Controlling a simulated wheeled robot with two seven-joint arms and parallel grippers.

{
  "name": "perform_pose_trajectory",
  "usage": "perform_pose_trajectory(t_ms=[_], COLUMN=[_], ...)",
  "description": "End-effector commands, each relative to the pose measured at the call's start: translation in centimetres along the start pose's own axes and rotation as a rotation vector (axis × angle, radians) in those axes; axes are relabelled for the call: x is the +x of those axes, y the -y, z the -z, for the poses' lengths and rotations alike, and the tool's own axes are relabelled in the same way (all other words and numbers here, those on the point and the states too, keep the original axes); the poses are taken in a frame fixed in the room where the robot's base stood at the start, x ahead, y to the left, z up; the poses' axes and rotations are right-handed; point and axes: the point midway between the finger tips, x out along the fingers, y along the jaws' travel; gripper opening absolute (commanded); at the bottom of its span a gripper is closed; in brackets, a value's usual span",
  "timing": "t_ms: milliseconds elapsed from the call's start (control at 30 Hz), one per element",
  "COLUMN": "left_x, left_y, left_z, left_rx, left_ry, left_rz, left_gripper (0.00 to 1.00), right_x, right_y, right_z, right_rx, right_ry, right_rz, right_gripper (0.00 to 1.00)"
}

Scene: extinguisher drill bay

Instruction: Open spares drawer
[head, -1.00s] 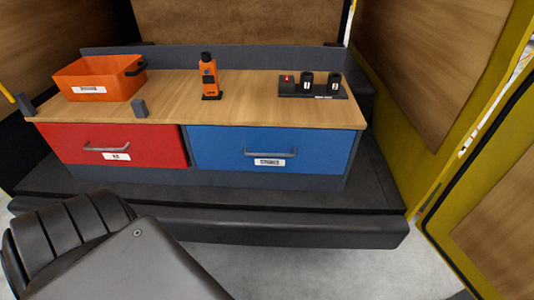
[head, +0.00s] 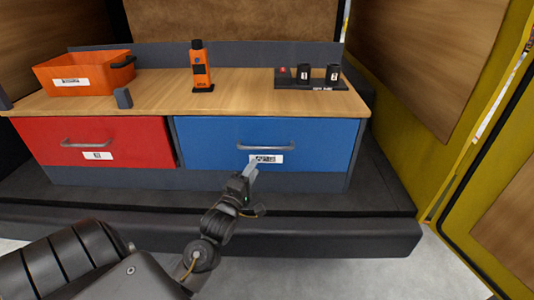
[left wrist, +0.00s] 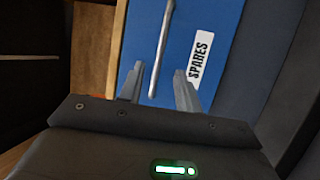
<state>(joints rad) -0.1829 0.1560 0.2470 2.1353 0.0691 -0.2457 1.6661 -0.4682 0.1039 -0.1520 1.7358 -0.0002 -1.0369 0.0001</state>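The blue drawer (head: 210,140) is shut in the bench front, with a grey bar handle (head: 266,148) and a white label. The label (left wrist: 201,59) reads SPARES in the left wrist view, where the blue front (left wrist: 140,40) and handle (left wrist: 161,40) also show. My left gripper (head: 251,169) is in front of the drawer, just below the handle in the head view, covering part of the label's lower edge. In the left wrist view its two fingers (left wrist: 159,69) are apart and empty, with the handle lined up between them, seemingly beyond the tips. My right gripper is out of view.
A shut red drawer (head: 125,133) is left of the blue one. The wooden top (head: 160,88) holds an orange bin (head: 85,78), an orange handheld device (head: 201,70) and a black holder (head: 310,84) with cups. A dark ledge (head: 330,235) runs below; a yellow-framed panel stands right.

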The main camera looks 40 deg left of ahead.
Motion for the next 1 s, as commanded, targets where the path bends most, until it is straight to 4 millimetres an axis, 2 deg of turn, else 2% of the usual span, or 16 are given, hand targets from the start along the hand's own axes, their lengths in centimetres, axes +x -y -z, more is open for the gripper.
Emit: perform_pose_trajectory(t_ms=[167, 500, 700, 1000], left_x=[1.1, 7.2, 9.8, 10.8], left_y=[0.0, 0.1, 0.1, 0.2], left_z=[0.0, -0.1, -0.1, -0.1], left_rx=[0.001, 0.002, 0.003, 0.003], left_ry=[0.001, 0.001, 0.001, 0.001], left_rz=[0.001, 0.002, 0.003, 0.004], left_gripper=[0.34, 0.34, 0.34, 0.34], right_x=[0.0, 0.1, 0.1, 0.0], right_y=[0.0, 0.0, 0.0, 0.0], right_z=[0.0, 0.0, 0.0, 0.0], right_rx=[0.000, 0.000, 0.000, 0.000], right_ry=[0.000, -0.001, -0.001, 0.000], right_rz=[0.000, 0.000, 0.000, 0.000], right_gripper=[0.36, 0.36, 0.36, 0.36])
